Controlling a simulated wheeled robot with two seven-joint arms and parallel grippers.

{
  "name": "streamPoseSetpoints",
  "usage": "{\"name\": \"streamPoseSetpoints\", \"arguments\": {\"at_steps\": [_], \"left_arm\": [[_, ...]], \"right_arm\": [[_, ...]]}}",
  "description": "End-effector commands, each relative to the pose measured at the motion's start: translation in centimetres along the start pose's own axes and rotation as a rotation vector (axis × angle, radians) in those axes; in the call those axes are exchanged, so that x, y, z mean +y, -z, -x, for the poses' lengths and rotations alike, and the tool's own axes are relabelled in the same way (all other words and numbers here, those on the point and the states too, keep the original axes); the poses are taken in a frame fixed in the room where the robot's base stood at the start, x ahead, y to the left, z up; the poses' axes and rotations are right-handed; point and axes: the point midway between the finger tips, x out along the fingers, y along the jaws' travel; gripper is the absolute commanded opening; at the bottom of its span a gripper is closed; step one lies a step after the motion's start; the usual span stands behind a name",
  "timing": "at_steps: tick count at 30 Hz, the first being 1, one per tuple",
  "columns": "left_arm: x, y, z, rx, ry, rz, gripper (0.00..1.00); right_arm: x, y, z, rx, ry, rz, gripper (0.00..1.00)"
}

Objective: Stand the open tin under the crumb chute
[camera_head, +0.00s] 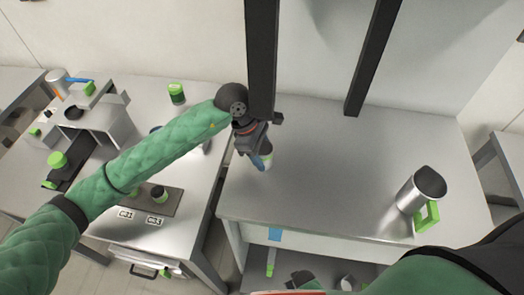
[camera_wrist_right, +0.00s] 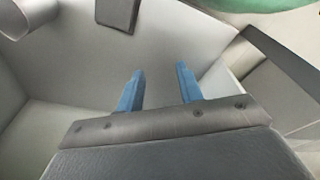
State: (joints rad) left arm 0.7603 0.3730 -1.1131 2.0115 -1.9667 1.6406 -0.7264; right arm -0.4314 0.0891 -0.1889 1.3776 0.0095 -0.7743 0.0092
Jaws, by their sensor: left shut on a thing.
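My left gripper (camera_head: 259,161), with blue fingertips, is shut on a small pale thing (camera_head: 267,153) over the left part of the steel table (camera_head: 320,170). Gripper and wrist hide most of this thing, so I cannot tell whether it is the open tin or whether it touches the table. My right gripper (camera_wrist_right: 160,88) is open and empty in the right wrist view, in front of pale panels. I cannot pick out the crumb chute for sure; two dark upright posts (camera_head: 372,60) stand at the back of the table.
A metal jug (camera_head: 418,190) with a green handle stands at the table's right. On the left bench are a green container (camera_head: 176,93), a dark labelled mat (camera_head: 174,201) with small containers, and a metal stand (camera_head: 105,112). The table's middle is clear.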

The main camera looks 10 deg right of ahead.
Motion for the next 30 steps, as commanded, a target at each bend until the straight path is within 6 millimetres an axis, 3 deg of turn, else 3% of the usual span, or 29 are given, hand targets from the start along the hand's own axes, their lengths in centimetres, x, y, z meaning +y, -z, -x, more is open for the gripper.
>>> {"name": "streamPoseSetpoints", "arguments": {"at_steps": [14, 15, 17, 30], "left_arm": [[0.0, 0.1, -0.2, 0.0, 0.0, 0.0, 0.25], [0.0, 0.1, -0.2, 0.0, 0.0, 0.0, 0.59], [0.0, 0.1, -0.2, 0.0, 0.0, 0.0, 0.71], [0.0, 0.1, -0.1, 0.0, 0.0, 0.0, 0.73]], "right_arm": [[-0.2, 0.6, 0.7, -0.003, 0.003, -0.003, 0.36], [-0.2, 0.7, 0.9, -0.002, 0.003, -0.003, 0.36], [-0.2, 0.8, 1.0, -0.002, 0.003, -0.003, 0.36], [-0.3, -0.3, 0.9, -0.01, 0.004, -0.002, 0.36]]}}
